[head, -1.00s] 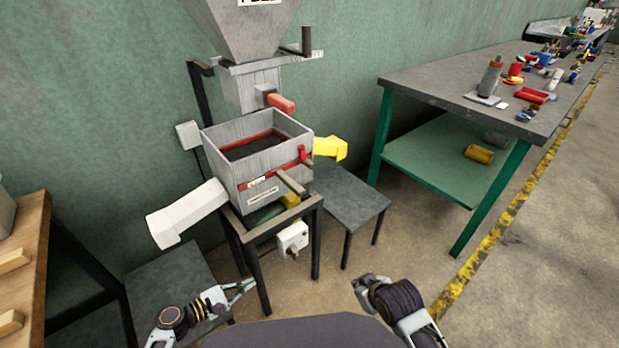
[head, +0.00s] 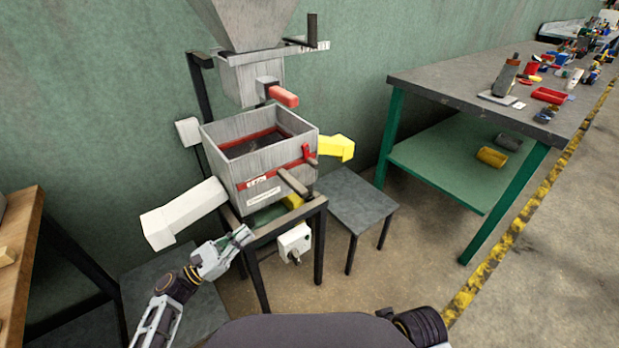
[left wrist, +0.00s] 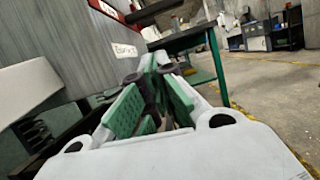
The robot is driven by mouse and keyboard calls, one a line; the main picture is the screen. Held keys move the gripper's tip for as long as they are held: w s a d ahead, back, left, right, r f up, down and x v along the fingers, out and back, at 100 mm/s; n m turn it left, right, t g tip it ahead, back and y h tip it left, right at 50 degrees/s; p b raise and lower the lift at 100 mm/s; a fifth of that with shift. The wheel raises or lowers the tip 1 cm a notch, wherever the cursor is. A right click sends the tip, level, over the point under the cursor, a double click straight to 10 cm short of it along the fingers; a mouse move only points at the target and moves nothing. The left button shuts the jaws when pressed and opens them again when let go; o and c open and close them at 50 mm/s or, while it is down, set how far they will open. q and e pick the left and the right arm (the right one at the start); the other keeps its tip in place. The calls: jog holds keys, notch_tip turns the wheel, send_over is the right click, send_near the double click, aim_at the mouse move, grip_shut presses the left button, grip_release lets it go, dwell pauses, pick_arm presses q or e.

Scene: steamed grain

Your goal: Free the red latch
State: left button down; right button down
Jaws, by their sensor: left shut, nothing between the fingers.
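The grey box (head: 262,178) has a red band along its front. A small red latch (head: 307,153) sits on the band at the box's right front corner, with a short dark peg beside it. My left gripper (head: 248,232) is shut and empty, low in front of the box's left side and apart from the latch. In the left wrist view its green-padded fingers (left wrist: 158,68) come together beside the grey box wall (left wrist: 75,60). Only my right wrist shows at the bottom edge; its gripper does not show.
A red handle (head: 284,96) sticks out below the hopper (head: 243,20). A white chute (head: 185,212) and a yellow chute (head: 336,148) flank the box. A brown handle (head: 293,182) juts from its front. A small grey table (head: 362,205) stands right; open floor lies beyond.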

pick_arm(q)
jog(key=shift+w+a+r+n+t, duration=0.15)
jog(key=shift+r+n, duration=0.05)
jog(key=shift+r, duration=0.1)
jog(key=shift+w+a+r+n+t, duration=0.1)
jog(key=shift+r+n+t, duration=0.1)
jog(key=shift+r, duration=0.1)
pick_arm(e)
jog(key=shift+s+f, duration=0.1)
jog(key=shift+s, duration=0.1)
pick_arm(q)
jog(key=shift+w+d, duration=0.1)
